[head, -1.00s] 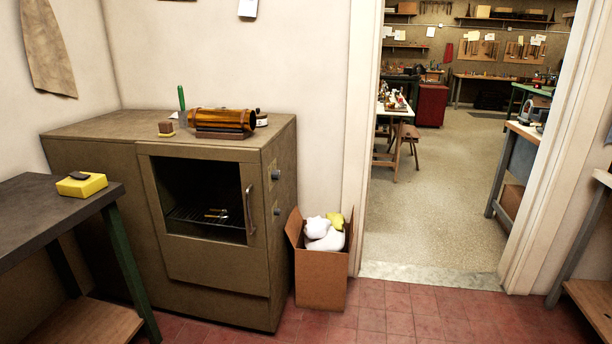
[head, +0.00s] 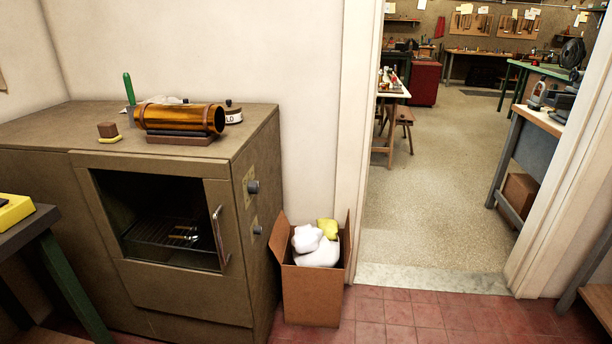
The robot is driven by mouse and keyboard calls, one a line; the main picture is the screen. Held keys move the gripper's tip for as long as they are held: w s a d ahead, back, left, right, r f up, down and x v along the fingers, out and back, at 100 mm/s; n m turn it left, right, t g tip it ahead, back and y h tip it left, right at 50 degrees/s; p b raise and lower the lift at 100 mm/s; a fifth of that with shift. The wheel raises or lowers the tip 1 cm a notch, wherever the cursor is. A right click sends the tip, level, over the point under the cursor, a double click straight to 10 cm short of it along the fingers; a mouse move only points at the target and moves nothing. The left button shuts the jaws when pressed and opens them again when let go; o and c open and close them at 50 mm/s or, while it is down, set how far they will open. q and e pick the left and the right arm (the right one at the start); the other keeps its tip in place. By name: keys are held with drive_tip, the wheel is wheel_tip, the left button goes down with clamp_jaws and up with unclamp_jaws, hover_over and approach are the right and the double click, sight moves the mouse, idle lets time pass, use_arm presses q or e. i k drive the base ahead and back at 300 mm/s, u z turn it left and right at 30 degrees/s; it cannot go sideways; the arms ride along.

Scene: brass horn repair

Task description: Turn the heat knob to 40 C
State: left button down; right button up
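The oven (head: 185,295) is a brown-olive cabinet at the left in the head view, with a glass-fronted door and a vertical handle (head: 219,238). On its right side are two dark knobs. The upper knob (head: 253,187) sits on a pale plate and the lower knob (head: 257,230) sits below it on another plate. I cannot tell which one is the heat knob, and their markings are too small to read. Inside, a wire rack (head: 160,236) holds some small metal pieces. Neither of my grippers is in view.
An open cardboard box (head: 311,291) with white and yellow stuff stands on the floor close to the oven's knob side. An amber cylinder (head: 180,118) lies on the oven top. A dark table (head: 30,229) is at the left. The tiled floor (head: 400,318) and doorway are clear.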

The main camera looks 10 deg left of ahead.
sight(254, 186)
drive_tip(key=u, duration=0.55)
drive_tip(key=i, duration=1.1)
drive_tip(key=u, duration=1.15)
